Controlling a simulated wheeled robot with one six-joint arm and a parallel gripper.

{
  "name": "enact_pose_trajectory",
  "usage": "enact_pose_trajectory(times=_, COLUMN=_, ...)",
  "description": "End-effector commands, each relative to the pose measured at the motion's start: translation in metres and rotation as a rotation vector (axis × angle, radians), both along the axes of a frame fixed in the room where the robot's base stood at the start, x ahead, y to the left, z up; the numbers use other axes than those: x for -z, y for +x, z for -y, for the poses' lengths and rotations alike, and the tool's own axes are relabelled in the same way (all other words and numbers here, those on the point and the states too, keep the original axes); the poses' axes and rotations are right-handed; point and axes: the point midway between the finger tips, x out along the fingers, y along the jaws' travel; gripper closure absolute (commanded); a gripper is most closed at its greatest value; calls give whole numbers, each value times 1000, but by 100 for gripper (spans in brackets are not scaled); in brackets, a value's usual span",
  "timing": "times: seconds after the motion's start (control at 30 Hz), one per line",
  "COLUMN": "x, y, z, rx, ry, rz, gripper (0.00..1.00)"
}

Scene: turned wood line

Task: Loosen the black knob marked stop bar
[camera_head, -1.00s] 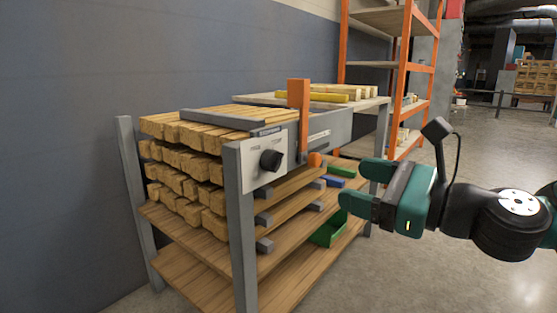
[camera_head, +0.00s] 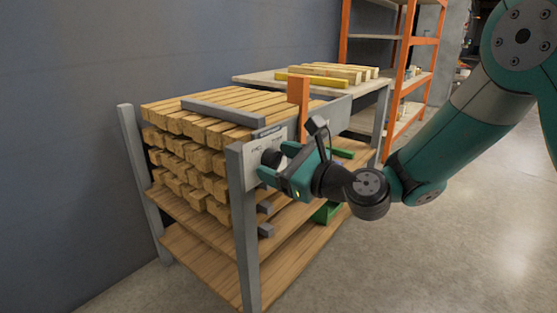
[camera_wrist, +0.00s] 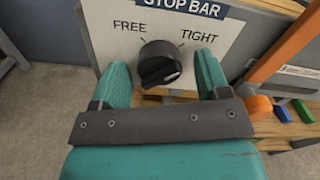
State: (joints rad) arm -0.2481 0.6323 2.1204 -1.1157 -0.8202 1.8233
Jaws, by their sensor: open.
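The black knob (camera_wrist: 159,64) sits on a white plate (camera_wrist: 105,20) headed STOP BAR, with FREE at its left and TIGHT at its right. A light mark on the knob's face lies toward its lower right. My gripper (camera_wrist: 163,82) is open in the wrist view, one teal finger at each side of the knob, with a gap at both sides. In the head view my gripper (camera_head: 272,168) is at the plate (camera_head: 257,150), and the knob (camera_head: 272,157) is partly hidden by it. The grey stop bar (camera_head: 222,112) lies across the stacked wood.
An orange upright (camera_head: 298,100) stands just right of the plate. An orange part (camera_wrist: 257,107) is close to the right finger in the wrist view. A grey post (camera_head: 243,235) stands below the plate. Open floor (camera_head: 440,260) lies at the right.

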Motion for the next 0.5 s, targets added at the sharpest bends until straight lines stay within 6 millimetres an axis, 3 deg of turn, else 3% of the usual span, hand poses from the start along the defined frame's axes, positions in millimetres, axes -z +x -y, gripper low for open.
enact_pose_trajectory(times=0.27, x=0, y=1, z=-2, rx=0, ry=1, rz=1, gripper=31)
enact_pose_trajectory(times=0.5, x=0, y=1, z=-2, rx=0, ry=0, rz=0, gripper=80)
